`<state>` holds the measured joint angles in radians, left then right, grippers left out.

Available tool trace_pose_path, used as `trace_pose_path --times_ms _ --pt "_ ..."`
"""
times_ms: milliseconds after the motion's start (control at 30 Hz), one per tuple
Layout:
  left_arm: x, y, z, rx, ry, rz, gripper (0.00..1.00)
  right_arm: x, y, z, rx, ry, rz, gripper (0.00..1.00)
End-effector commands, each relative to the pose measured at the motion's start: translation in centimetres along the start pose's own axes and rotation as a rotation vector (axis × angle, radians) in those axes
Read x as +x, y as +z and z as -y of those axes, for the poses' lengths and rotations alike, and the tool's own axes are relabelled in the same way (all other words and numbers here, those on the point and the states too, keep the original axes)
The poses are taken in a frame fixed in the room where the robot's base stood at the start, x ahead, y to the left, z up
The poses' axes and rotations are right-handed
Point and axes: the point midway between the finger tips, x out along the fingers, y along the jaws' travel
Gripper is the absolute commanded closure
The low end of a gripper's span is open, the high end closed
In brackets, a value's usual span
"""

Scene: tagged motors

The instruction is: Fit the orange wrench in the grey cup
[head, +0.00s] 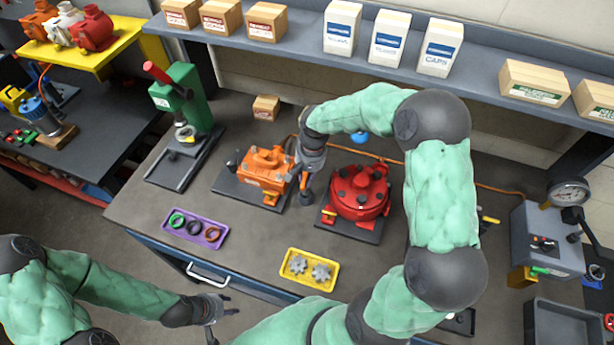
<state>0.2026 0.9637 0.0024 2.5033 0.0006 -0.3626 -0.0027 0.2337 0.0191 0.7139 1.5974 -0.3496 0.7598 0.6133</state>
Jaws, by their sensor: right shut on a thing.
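My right gripper (305,178) points down between the orange motor (263,168) and the red motor (358,193). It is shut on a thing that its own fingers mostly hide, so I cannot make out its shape. I cannot pick out the orange wrench or the grey cup for certain in the head view. A small dark upright shape shows just under the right gripper, and I cannot tell if it is part of the gripper. My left gripper (222,316) is open and empty, low in front of the bench's front edge.
On the bench (140,212) are a green press (180,97), a purple tray (214,238) with several rings, a yellow tray (330,283) with gears and a small cardboard box (266,107). A grey gauge unit (545,240) is at right. Boxes line the shelf (300,58) behind.

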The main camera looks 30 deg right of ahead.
Motion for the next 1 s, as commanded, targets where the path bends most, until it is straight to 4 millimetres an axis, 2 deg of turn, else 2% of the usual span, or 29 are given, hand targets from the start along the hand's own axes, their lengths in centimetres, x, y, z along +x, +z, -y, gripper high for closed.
trace_pose_path --times_ms 1000 --pt "1.2 0.0 0.5 0.000 0.000 0.000 0.60 1.8 -0.1 -0.2 0.001 0.000 0.000 1.00"
